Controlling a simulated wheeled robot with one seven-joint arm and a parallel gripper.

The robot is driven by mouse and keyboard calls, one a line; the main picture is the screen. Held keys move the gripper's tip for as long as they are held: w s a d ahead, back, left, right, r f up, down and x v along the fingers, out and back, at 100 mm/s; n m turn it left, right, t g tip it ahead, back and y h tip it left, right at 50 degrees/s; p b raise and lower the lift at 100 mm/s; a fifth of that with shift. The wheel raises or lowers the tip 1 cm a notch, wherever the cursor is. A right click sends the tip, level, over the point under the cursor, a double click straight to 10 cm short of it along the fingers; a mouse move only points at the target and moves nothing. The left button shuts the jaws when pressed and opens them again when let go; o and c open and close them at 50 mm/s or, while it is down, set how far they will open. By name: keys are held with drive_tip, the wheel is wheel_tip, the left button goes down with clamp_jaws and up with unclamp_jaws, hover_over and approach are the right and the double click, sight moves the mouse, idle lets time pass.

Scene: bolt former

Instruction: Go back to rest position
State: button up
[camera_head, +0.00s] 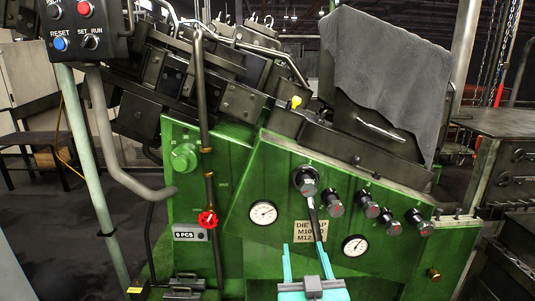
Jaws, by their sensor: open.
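My gripper (303,250) shows at the bottom centre, with two turquoise fingers pointing up and spread apart. It is open and nothing shows between the fingers. It is in front of the green machine panel (250,245), just below the "DIE" label plate (311,231). A black knob (305,180) with a dark lever hanging down from it is above the gripper. The lever's lower end comes close to the right finger in the picture; I cannot tell whether they touch.
A row of black knobs (368,206) and two gauges (263,213) sit on the panel. A control box (88,28) on a post stands at far left. A grey cloth (385,75) hangs over the machine. Dark cabinets stand at right.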

drive_tip(key=s+a+f+m, duration=0.1)
drive_tip(key=s+a+f, duration=0.1)
drive_tip(key=s+f, duration=0.45)
drive_tip(key=s+a+f+g+h, duration=0.15)
drive_tip(key=s+f, duration=0.25)
drive_tip(key=f, duration=0.6)
drive_tip(key=s+a+f+m, duration=0.1)
drive_tip(key=s+a+f, duration=0.1)
drive_tip(key=s+f, duration=0.45)
drive_tip(key=s+a+f, duration=0.1)
drive_tip(key=s+f, duration=0.1)
drive_tip(key=s, duration=0.5)
drive_tip(key=s+a+f+n+y, duration=0.1)
drive_tip(key=s+f, duration=0.2)
drive_tip(key=s, duration=0.5)
drive_tip(key=s+a+f, duration=0.1)
drive_tip(key=s+f, duration=0.1)
drive_tip(key=s, duration=0.6)
drive_tip(key=shift+a+f+g, duration=0.25)
drive_tip(key=shift+g, duration=0.2)
drive_tip(key=shift+y, duration=0.25)
